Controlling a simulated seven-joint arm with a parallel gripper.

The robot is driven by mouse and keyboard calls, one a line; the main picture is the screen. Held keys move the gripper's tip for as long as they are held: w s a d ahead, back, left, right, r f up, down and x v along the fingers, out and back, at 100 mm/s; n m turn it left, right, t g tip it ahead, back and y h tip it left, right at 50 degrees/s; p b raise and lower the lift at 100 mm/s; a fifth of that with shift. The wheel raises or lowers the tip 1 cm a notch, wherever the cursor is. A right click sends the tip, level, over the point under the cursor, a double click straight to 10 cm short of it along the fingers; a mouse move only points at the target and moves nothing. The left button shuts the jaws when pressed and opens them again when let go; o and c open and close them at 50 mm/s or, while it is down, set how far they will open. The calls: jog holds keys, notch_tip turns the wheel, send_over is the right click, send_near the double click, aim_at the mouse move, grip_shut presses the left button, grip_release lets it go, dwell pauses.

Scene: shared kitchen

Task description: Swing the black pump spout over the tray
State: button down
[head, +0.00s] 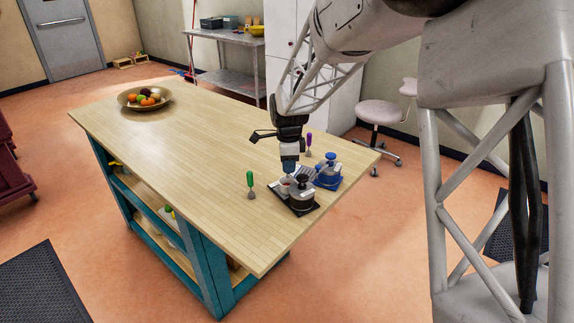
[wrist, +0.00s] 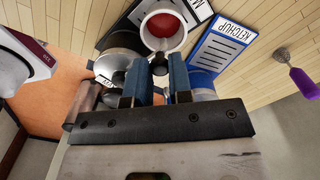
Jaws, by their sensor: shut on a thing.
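The black pump (head: 302,197) stands upright on its black tray (head: 300,211) near the table's right end. Its silver lid (wrist: 122,50) shows left of my fingers in the wrist view. My gripper (head: 288,172) points down beside the pump; in the wrist view its blue fingers (wrist: 161,66) are closed on a small dark rounded part, which appears to be the black spout (wrist: 159,66). The fingers hide most of the spout. A white cup (wrist: 163,40) with red contents is just beyond the fingertips. Part of the black tray (wrist: 196,10) with a white label shows behind it.
A blue pump (head: 329,172) stands close on the right on a blue tray (wrist: 242,32) labelled KETCHUP. A green-handled tool (head: 250,182) and a purple-handled tool (head: 308,142) stand nearby. A fruit bowl (head: 145,97) is at the table's far left; the middle is clear.

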dwell(0.3)
jog(key=c, duration=1)
grip_release()
jog(key=shift+r, duration=0.15)
jog(key=shift+r, duration=3.8)
jog(key=shift+d, duration=0.1)
